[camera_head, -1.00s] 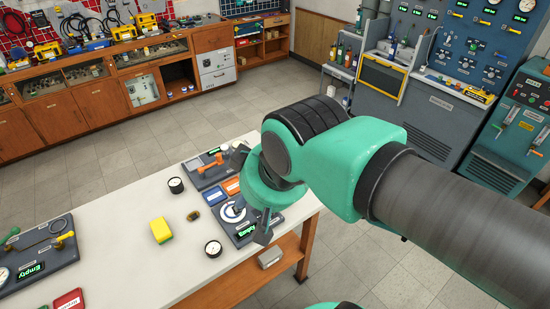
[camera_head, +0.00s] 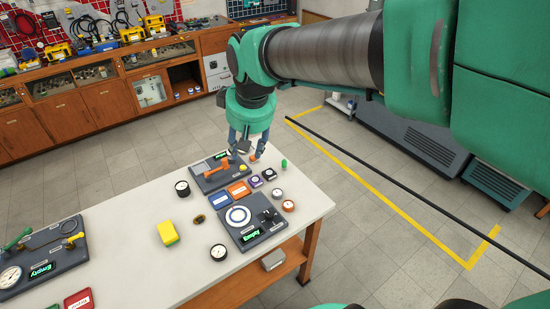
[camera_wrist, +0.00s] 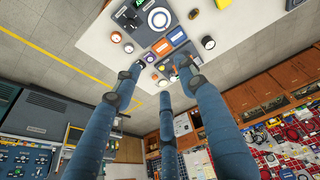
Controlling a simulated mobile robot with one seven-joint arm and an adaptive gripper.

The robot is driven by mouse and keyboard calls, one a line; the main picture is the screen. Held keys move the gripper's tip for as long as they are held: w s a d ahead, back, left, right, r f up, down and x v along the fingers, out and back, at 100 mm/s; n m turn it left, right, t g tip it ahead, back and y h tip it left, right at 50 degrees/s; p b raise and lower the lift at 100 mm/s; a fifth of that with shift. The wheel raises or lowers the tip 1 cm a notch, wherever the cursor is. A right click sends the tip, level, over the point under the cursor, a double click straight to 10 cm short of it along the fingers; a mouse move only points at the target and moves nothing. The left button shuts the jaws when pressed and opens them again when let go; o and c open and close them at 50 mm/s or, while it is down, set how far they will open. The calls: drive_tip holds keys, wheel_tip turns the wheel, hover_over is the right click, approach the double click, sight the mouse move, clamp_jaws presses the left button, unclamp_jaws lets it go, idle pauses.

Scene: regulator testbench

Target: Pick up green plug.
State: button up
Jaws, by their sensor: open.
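A small green plug (camera_head: 284,163) stands upright near the far right edge of the white table (camera_head: 130,245). My gripper (camera_head: 245,154) hangs fingers down over the table's far edge, to the left of the plug in the head view. Its fingers are spread and hold nothing. They also show spread in the wrist view (camera_wrist: 163,74), where I cannot make out the plug; a finger may hide it.
A device with an orange handle (camera_head: 216,168) lies just below the fingers. Small gauges (camera_head: 277,194) and a dial panel (camera_head: 239,217) stand close by. A yellow block (camera_head: 167,232) and a black gauge (camera_head: 182,188) are farther left. The table's right front corner is bare.

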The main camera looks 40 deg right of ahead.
drive_tip(key=w+d+f+g+p, duration=0.1)
drive_tip(key=w+d+f+p, duration=0.2)
drive_tip(key=w+d, duration=0.7)
drive_tip(key=n+g+p, duration=0.2)
drive_tip(key=g+p, duration=0.1)
drive_tip(key=p, duration=0.2)
hover_over(284, 161)
wheel_tip(284, 161, down, 28)
drive_tip(key=shift+d+y, duration=0.15)
drive_tip(key=shift+y, duration=0.15)
drive_tip(key=shift+f, duration=0.1)
drive_tip(key=shift+f+p, duration=0.45)
drive_tip(key=shift+f, duration=3.7)
drive_tip(key=shift+f, duration=0.1)
